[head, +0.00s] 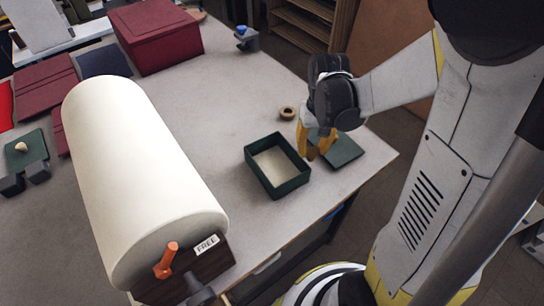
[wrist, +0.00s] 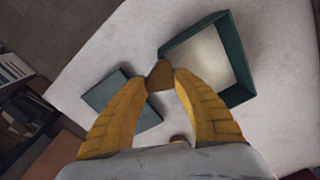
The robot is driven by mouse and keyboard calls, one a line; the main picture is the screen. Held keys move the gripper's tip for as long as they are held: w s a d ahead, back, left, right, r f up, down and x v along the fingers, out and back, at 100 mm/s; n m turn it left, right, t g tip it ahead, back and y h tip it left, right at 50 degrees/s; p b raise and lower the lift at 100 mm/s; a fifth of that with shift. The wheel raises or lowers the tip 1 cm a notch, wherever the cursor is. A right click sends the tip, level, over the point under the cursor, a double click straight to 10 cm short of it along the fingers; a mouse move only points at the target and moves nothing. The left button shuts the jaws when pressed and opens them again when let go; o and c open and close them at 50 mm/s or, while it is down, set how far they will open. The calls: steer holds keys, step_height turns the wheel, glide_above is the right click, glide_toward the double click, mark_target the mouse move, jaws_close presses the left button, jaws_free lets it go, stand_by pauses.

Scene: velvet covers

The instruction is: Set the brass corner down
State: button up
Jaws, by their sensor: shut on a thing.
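My gripper (head: 314,154) has yellow fingers and hangs above the right part of the table, between a green open box and a flat green square. In the wrist view the fingers (wrist: 160,78) are shut on a small brown piece, the brass corner (wrist: 159,75). The head view does not show the piece clearly. The green box (head: 277,190) stands to the left of the gripper, with a pale inside that looks empty. It also shows in the wrist view (wrist: 240,92), right of the fingertips. The flat green square (head: 343,150) lies right of the fingers, partly hidden behind them.
A large cream roll (head: 140,170) with a "FREE" label fills the left front. A small tan ring (head: 287,113) lies behind the green box. A dark red box (head: 155,36) and a blue-topped item (head: 246,38) stand at the back. The table (head: 225,115) is bare in the middle.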

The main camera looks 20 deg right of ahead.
steer(key=b, duration=0.3)
glide_above(276, 167)
step_height(276, 167, down, 6)
steer(key=shift+f, duration=0.25)
steer(key=shift+f+b, duration=0.45)
steer(key=shift+f, duration=1.45)
steer(key=shift+f, duration=0.2)
steer(key=o, duration=0.9)
steer(key=shift+c, duration=0.2)
steer(key=shift+r, duration=0.15)
